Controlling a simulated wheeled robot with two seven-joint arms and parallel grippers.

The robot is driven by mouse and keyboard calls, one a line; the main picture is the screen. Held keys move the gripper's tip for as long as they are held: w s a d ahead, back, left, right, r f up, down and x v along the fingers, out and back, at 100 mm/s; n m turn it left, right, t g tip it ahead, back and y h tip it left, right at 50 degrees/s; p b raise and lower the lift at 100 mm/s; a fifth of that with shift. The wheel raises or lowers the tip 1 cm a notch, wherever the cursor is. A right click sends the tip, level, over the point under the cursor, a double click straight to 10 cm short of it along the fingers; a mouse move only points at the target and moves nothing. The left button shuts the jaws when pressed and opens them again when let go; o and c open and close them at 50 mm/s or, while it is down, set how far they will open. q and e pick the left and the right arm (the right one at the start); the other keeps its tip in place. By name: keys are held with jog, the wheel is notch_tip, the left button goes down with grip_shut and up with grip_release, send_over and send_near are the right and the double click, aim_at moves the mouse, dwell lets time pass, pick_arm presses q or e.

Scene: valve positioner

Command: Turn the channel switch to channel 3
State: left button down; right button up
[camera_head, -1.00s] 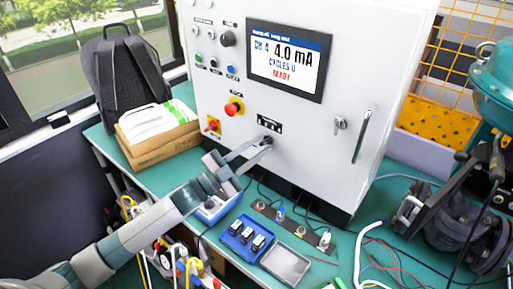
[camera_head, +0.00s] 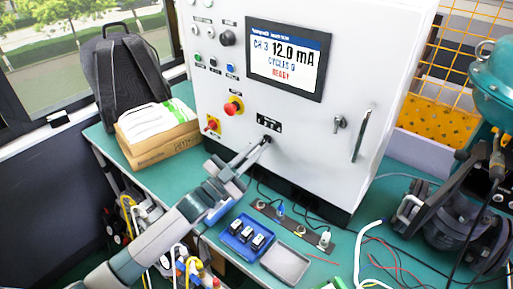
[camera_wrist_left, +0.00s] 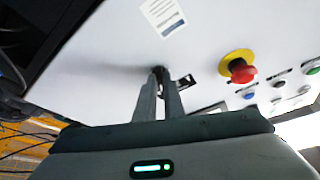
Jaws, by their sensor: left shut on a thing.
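The channel switch (camera_head: 266,140) is a small dark knob low on the white cabinet's front, just under a black label plate. My left gripper (camera_head: 263,143) reaches it from the lower left and is shut on it. In the left wrist view the two fingers (camera_wrist_left: 159,80) close around the dark knob (camera_wrist_left: 158,71), which they largely hide. The display (camera_head: 286,58) on the cabinet reads CH 3, 12.0 mA, CYCLES 0, READY. My right gripper is not in view.
A blue tray (camera_head: 247,238) and a grey tray (camera_head: 285,262) lie on the green bench below. A door handle (camera_head: 362,135) is at the right.

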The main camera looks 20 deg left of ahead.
pick_arm(q)
jog(key=shift+n+t+y, duration=0.4)
jog(key=shift+n+y, duration=0.1)
jog(key=shift+n, duration=0.4)
jog(key=shift+d+f+n+t+y, duration=0.1)
jog(key=shift+n+t+y, duration=0.2)
jog(key=shift+n, duration=0.5)
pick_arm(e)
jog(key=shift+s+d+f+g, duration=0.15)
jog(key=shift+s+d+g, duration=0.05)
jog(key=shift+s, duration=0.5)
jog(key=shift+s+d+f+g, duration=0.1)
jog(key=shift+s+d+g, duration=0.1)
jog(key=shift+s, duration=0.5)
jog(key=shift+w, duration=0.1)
